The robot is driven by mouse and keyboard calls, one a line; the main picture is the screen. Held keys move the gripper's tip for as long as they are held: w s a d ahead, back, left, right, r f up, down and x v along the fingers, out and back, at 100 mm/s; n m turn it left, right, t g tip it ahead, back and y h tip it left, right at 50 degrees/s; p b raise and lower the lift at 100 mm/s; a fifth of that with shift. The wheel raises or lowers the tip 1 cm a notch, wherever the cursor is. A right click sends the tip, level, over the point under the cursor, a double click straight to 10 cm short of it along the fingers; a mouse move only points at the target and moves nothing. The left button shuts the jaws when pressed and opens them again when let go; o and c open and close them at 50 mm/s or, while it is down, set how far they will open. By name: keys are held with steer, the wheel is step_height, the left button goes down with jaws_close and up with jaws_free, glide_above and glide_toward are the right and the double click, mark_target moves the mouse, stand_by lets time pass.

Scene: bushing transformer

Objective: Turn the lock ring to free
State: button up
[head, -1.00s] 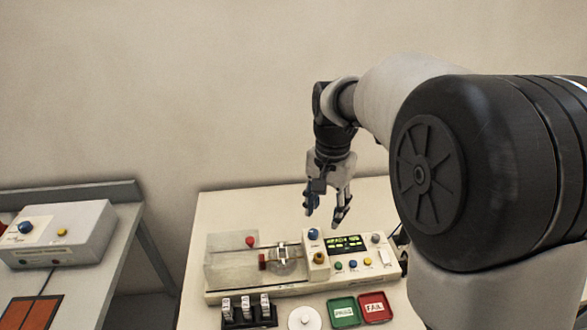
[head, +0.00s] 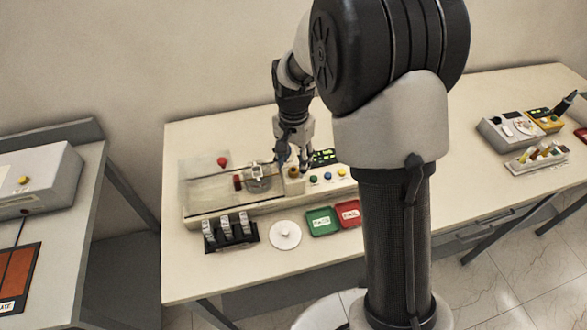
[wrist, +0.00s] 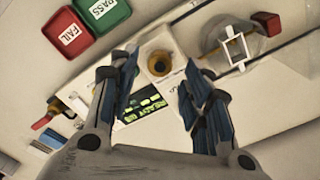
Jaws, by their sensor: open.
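A brown-gold ring with a dark centre (head: 293,172) sits on a cream block of the test machine (head: 240,208). It also shows in the wrist view (wrist: 160,63), between and beyond my fingertips; it looks like the lock ring, but I see no label on it. My gripper (head: 294,158) is open and points down above this part of the machine. In the wrist view the open fingers (wrist: 158,80) have empty space between them. A round clear-grey part with a white square frame (wrist: 235,48) lies right of the ring. I cannot read the ring's turn position.
A green PASS tray (head: 322,221) and a red FAIL tray (head: 347,213) stand in front of the machine. A white disc (head: 285,235) and a black rack with several pieces (head: 230,230) are left of them. A lit display (wrist: 140,105) lies under my fingers.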

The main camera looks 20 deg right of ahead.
mark_target(294, 172)
steer(key=shift+f, duration=1.25)
steer(key=shift+c, duration=0.3)
jaws_close()
